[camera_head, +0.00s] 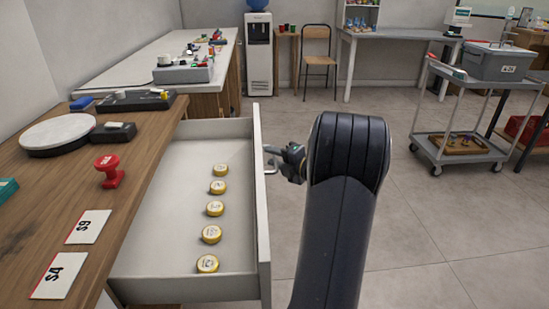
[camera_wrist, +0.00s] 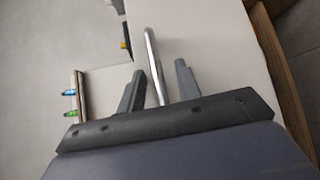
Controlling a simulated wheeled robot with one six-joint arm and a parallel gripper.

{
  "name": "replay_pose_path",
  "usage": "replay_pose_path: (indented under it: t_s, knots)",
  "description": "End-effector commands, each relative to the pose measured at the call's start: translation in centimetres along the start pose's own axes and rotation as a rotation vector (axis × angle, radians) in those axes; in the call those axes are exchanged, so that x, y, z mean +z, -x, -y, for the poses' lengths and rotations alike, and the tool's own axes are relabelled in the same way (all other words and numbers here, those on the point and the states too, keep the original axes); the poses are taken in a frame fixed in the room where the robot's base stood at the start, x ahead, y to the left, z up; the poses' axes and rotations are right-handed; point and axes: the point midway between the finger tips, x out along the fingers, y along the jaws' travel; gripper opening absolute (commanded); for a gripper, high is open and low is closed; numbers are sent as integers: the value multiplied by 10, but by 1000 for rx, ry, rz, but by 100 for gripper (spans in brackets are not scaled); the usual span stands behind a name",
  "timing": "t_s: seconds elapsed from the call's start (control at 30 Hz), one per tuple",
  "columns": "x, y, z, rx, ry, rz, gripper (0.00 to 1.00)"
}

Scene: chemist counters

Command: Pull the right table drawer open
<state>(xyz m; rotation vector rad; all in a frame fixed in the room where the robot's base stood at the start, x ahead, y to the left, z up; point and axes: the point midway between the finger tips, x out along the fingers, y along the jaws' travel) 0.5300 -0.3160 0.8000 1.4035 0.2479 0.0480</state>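The white-fronted table drawer (camera_head: 184,155) stands pulled well out from the wooden table (camera_head: 70,180). Several round yellow-rimmed tins (camera_head: 215,208) lie inside it in a row. Its metal handle (camera_head: 269,151) is on the outer face of the front panel. My gripper (camera_head: 282,160) is at this handle, partly hidden by my arm. In the wrist view, the handle bar (camera_wrist: 152,58) passes between the two fingers of my gripper (camera_wrist: 161,72). The fingers are apart, with a visible gap between the bar and the right finger.
A trolley (camera_head: 461,150) with a grey box stands at the right. The tiled floor between drawer and trolley is clear.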

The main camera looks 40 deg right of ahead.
Motion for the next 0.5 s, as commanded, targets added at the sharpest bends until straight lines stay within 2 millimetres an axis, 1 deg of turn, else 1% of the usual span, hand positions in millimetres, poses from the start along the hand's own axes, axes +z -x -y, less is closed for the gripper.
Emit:
replay_pose_path:
  t_s: [0.07, 0.17, 0.27, 0.5]
  knots:
    - [0, 1, 0, 0, 0, 1, 32]
    - [1, 8, -1, -1, 0, 2, 32]
    - [1, 23, -1, -1, -1, 3, 32]
    - [1, 72, -1, -1, 0, 4, 32]
